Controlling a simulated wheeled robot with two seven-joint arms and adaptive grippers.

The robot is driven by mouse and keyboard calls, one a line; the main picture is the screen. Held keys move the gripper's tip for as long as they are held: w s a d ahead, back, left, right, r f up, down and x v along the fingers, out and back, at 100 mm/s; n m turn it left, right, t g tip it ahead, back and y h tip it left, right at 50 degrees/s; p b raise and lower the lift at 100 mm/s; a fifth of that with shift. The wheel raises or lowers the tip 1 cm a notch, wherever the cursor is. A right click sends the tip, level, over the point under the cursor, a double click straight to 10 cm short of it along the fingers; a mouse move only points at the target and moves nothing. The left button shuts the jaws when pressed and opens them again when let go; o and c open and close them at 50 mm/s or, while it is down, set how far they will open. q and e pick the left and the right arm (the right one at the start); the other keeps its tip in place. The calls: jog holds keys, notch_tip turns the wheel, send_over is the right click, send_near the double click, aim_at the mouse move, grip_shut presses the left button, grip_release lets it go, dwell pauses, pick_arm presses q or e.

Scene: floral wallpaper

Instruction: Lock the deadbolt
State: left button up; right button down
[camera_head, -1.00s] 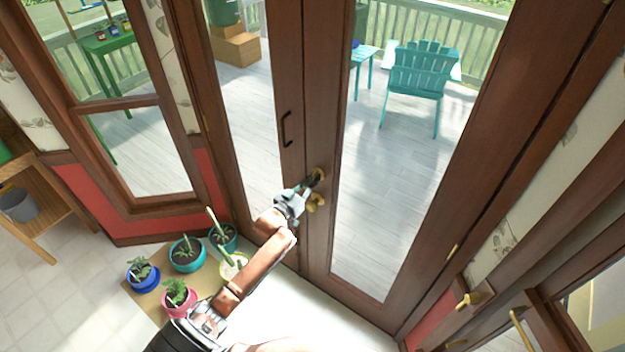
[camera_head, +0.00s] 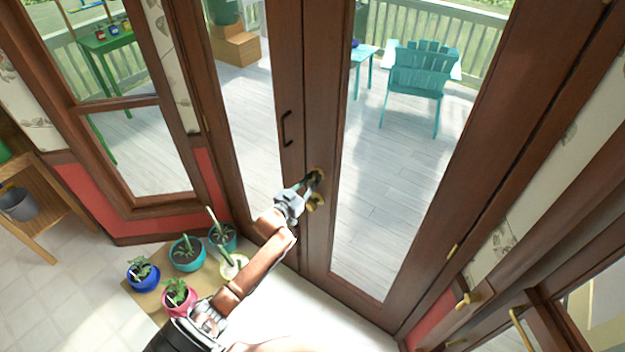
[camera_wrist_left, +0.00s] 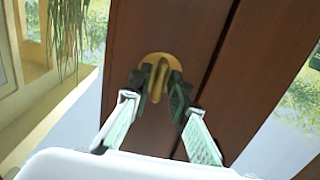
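The deadbolt is a brass plate (camera_head: 319,171) with a thumb-turn on the brown door, just above a brass knob (camera_head: 315,203). In the left wrist view the thumb-turn (camera_wrist_left: 156,82) stands nearly upright in the picture, in front of its round plate (camera_wrist_left: 160,62). My left gripper (camera_head: 311,181) is at the deadbolt. Its dark fingertips (camera_wrist_left: 157,84) are apart, one on each side of the thumb-turn, with narrow gaps showing. In the head view the fingers partly hide the deadbolt. My right gripper is not in view.
Several potted plants (camera_head: 187,254) stand on a low wooden surface left of my left arm. A dark pull handle (camera_head: 287,129) is on the door above the deadbolt. Through the glass is a deck with a teal chair (camera_head: 418,70).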

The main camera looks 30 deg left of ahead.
pick_arm(q)
jog(key=shift+o, duration=0.9)
jog(key=s+a, duration=0.1)
jog(key=s, duration=1.1)
